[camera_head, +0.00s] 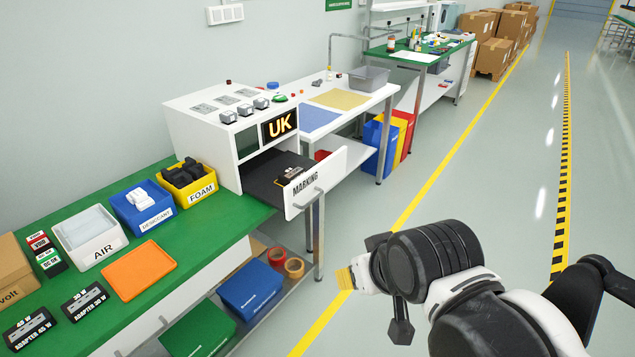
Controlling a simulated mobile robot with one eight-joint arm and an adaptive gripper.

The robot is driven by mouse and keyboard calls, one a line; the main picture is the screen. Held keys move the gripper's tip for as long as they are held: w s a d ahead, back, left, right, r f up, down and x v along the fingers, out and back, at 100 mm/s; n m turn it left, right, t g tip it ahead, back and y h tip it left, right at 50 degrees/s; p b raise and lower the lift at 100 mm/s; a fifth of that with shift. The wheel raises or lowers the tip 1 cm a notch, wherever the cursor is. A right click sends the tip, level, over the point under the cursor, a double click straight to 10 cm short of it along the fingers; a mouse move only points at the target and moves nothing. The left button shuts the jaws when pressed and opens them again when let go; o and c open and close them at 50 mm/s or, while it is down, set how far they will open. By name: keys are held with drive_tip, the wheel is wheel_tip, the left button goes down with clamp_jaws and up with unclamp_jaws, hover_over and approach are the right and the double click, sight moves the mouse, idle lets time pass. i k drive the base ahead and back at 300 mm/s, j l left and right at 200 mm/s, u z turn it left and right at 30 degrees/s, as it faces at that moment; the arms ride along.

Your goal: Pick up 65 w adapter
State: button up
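No adapter in the head view carries a 65 W marking that I can read. At the lower left of the green bench, two black holders are lettered "ADAPTER 45 W" (28,331) and "ADAPTER 30 W" (85,301). Several small grey-and-white blocks (245,109) sit on top of the white machine; their wattage cannot be read. A small dark item (291,174) with a yellowish marking lies in the open drawer lettered MARKING (318,184). My gripper (346,278) is over the floor at lower right, apart from the benches. Its yellow tip shows, but its opening is unclear.
The white machine (213,140) shows a UK display. The green bench (215,215) holds bins lettered AIR (93,240), DESICCANT (144,213) and FOAM (195,190), plus an orange tray (139,270). The drawer juts into the aisle. The grey floor (470,180) is clear.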

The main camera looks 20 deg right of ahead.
sight(294, 172)
drive_tip(key=i+z, duration=0.2)
drive_tip(key=i, duration=0.35)
drive_tip(key=i+j+z, duration=0.15)
drive_tip(key=i, duration=0.35)
drive_tip(key=i+j+z, duration=0.2)
drive_tip(key=i, duration=0.35)
